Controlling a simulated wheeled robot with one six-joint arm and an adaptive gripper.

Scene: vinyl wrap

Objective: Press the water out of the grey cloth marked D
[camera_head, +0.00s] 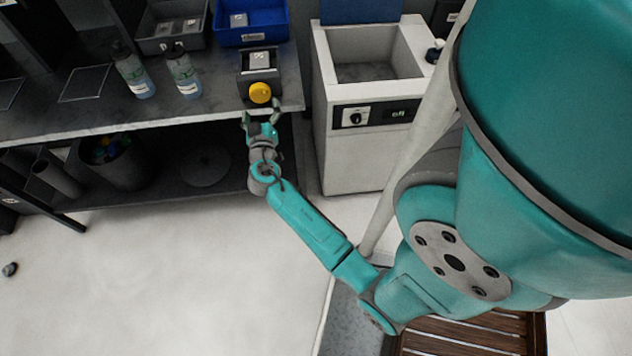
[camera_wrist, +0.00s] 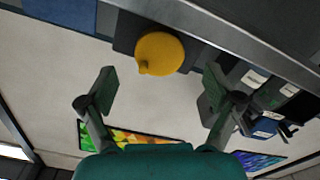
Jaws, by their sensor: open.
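A dark press-like device (camera_head: 259,80) with a round yellow knob (camera_head: 260,93) stands at the front right corner of the dark bench. A small pale grey piece (camera_head: 260,60) lies on its top; I cannot read any letter on it, so I cannot tell if it is cloth D. My gripper (camera_head: 261,115) is open and empty, just in front of and below the knob. In the wrist view the yellow knob (camera_wrist: 160,53) shows beyond and between the spread fingertips (camera_wrist: 160,78), apart from both.
A grey bin (camera_head: 168,42) and a blue bin (camera_head: 252,32) at the back of the bench hold small pale pieces. Two spray bottles (camera_head: 184,72) stand left of the device. A white basin unit (camera_head: 365,130) stands to the right. The floor (camera_head: 170,270) at left is mostly clear.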

